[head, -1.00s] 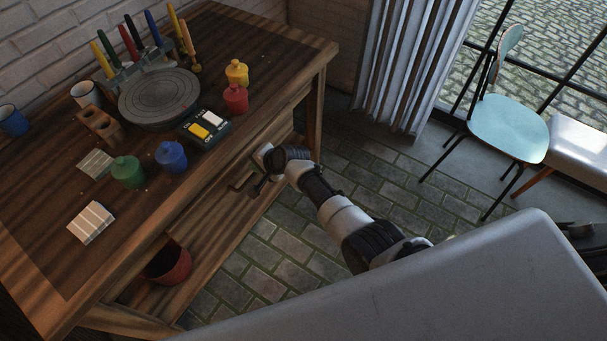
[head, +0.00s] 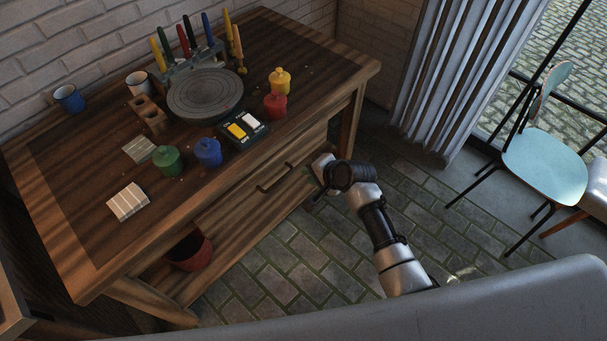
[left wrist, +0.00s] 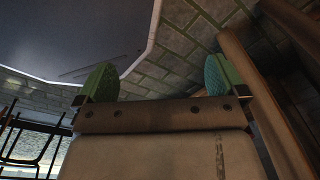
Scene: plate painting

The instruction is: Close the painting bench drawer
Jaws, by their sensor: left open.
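The wooden painting bench (head: 75,220) stands at the left of the head view. Its drawer front (head: 235,212) sits under the front edge of the top, with a dark bar handle (head: 274,179). No drawer interior shows; I cannot tell whether a small gap is left.
On the bench top are a round turntable (head: 205,92), paint pots such as the blue one (head: 208,152), tiles, mugs and upright tools. A red pot (head: 190,253) stands on the lower shelf. A blue chair (head: 545,165) is at right. The paved floor (head: 290,265) before the bench is clear.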

